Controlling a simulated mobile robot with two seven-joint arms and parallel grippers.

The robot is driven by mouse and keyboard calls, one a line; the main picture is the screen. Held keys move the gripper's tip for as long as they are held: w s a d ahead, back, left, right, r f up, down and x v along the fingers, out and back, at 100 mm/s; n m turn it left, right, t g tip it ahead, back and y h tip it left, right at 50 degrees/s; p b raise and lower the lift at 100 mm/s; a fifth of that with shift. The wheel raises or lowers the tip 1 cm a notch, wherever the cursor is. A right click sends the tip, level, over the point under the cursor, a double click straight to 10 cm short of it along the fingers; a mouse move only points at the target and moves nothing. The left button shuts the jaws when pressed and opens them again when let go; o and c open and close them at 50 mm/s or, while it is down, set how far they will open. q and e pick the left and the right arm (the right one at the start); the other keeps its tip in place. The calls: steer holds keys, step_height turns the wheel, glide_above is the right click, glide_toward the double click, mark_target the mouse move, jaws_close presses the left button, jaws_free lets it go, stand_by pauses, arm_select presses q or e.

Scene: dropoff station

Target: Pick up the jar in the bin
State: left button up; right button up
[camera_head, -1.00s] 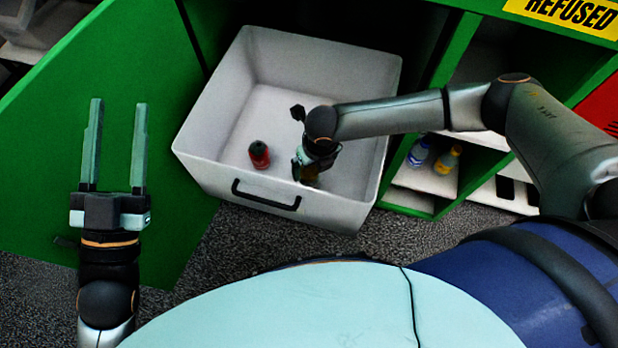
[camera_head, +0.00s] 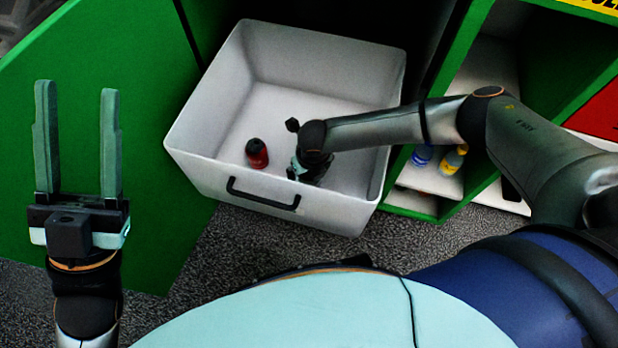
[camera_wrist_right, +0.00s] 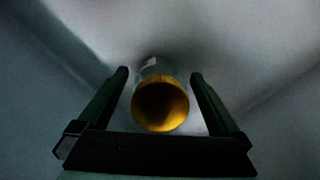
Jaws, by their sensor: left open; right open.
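The white bin (camera_head: 210,148) stands in front of me with its handle facing me. A jar (camera_wrist_right: 160,104) with a yellow-gold lid shows in the right wrist view, between the two fingers of my right gripper (camera_wrist_right: 161,80). The fingers are open on either side of it, with a gap at each side. In the head view my right gripper (camera_head: 308,168) is down inside the bin, and my wrist hides the jar there. My left gripper (camera_head: 78,95) is open and empty, left of the bin.
A red bottle with a dark cap (camera_head: 257,153) stands in the bin, left of my right gripper. A green shelf (camera_head: 440,100) to the right holds a blue-capped bottle (camera_head: 422,156) and a yellow one (camera_head: 454,160). The bin's walls surround my right gripper.

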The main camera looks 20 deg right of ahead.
steer(key=c, duration=1.5)
